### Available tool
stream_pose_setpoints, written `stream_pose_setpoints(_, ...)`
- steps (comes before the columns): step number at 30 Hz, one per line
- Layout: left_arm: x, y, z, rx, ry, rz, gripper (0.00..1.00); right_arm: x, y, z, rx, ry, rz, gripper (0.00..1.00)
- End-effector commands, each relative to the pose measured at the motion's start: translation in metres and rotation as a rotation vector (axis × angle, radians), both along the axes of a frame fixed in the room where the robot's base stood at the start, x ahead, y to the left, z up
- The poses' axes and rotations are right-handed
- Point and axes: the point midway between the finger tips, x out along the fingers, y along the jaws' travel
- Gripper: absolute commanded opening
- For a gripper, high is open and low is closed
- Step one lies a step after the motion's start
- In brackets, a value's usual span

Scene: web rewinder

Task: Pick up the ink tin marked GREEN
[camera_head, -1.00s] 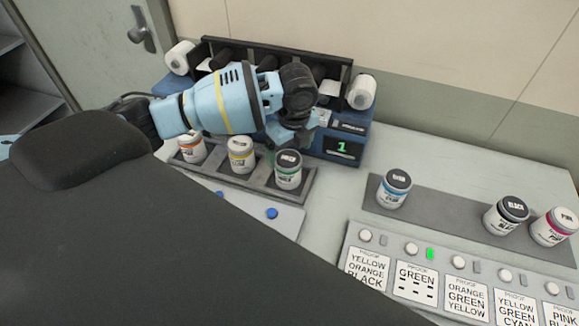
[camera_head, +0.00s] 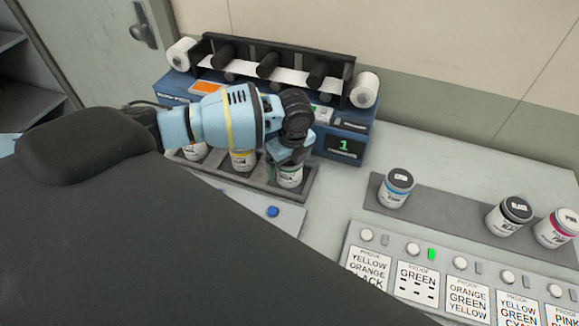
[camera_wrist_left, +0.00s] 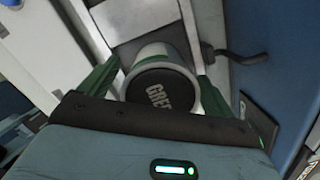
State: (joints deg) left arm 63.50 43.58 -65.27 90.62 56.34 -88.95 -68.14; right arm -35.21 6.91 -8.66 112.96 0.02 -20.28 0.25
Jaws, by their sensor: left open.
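The ink tin marked GREEN (camera_head: 290,176) stands in the rightmost place of the grey tray (camera_head: 307,190). Its dark lid reading GREE shows in the left wrist view (camera_wrist_left: 160,90). My left gripper (camera_head: 286,160) is right over this tin and hides its lid in the head view. In the left wrist view its two green fingers (camera_wrist_left: 158,82) are open, one on each side of the tin. I cannot tell whether they touch it. My right gripper is not in view.
Two other tins, one yellow (camera_head: 243,163) and one partly hidden (camera_head: 194,151), stand to the left in the tray. The blue rewinder (camera_head: 347,143) is behind. Cyan (camera_head: 395,190), black (camera_head: 508,215) and pink (camera_head: 556,230) tins stand on the right. Proof cards (camera_head: 416,281) lie in front.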

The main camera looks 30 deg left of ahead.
Motion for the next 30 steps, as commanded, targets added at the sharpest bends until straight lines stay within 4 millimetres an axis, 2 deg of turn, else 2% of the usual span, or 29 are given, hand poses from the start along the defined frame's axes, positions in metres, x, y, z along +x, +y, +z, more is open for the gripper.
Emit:
stream_pose_setpoints(2,0.000,0.000,0.000,0.000,0.000,0.000,0.82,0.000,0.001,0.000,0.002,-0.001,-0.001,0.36)
stream_pose_setpoints(15,0.000,-0.001,0.001,-0.002,-0.002,0.000,0.24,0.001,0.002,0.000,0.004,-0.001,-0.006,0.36)
stream_pose_setpoints(23,0.001,-0.001,0.004,-0.002,-0.002,0.000,0.23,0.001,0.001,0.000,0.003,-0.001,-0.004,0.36)
stream_pose_setpoints(26,0.001,-0.001,0.011,-0.002,-0.002,0.000,0.23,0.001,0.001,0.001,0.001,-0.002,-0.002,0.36)
stream_pose_setpoints(30,0.002,-0.001,0.033,-0.002,-0.006,-0.001,0.23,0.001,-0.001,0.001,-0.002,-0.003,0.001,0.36)
